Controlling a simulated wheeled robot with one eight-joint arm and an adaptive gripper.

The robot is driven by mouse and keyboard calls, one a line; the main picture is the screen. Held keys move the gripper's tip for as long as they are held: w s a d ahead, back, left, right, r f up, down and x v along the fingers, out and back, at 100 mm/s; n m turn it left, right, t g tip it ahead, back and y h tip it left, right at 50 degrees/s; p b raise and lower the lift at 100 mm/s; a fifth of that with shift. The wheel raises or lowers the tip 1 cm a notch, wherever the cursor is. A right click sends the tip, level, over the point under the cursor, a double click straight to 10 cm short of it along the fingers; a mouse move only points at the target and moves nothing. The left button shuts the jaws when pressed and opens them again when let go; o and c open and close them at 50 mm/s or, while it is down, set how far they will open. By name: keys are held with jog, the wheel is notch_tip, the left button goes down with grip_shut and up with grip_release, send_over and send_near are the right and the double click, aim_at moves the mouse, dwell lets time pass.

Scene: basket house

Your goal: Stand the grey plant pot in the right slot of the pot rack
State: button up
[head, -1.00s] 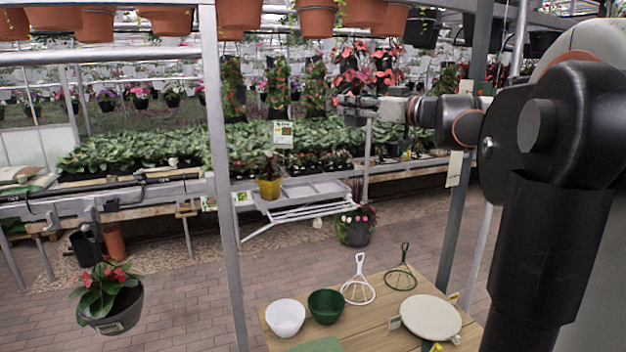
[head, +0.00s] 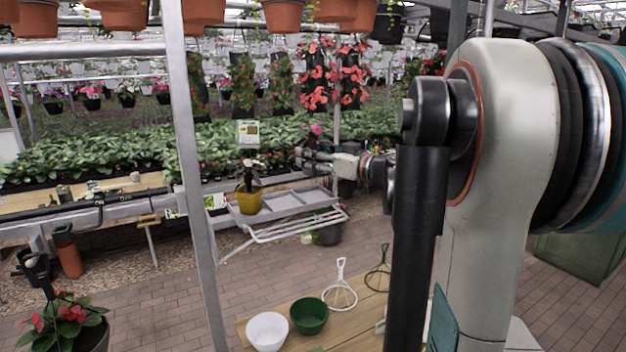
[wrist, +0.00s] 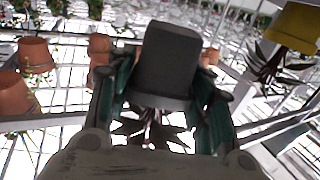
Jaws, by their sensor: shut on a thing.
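My gripper (wrist: 160,88) is shut on the grey plant pot (wrist: 168,62). The pot appears upside down in the wrist view, with its thin leaves (wrist: 150,128) below it. In the head view my gripper (head: 304,158) is above the right part of the pot rack (head: 285,212); the pot itself is hard to make out there. A pink bloom shows just above the gripper. The rack is a pale tray with compartments on white rails. A yellow pot (head: 249,202) with a dark plant stands in its left slot. The right slot (head: 316,195) looks empty.
A wooden table (head: 345,318) in front holds a white bowl (head: 267,331), a green bowl (head: 309,315) and wire stands. A metal post (head: 195,170) rises at left. Terracotta pots (head: 288,16) hang overhead. A potted red-flowered plant (head: 68,325) is at lower left.

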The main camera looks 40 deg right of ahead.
jog(key=shift+f, duration=3.35)
jog(key=shift+s+f, duration=0.1)
jog(key=o, duration=1.1)
jog(key=s+d+b, duration=0.1)
jog(key=s+d, duration=0.1)
jog(key=s, duration=0.9)
jog(key=shift+s+b, duration=0.4)
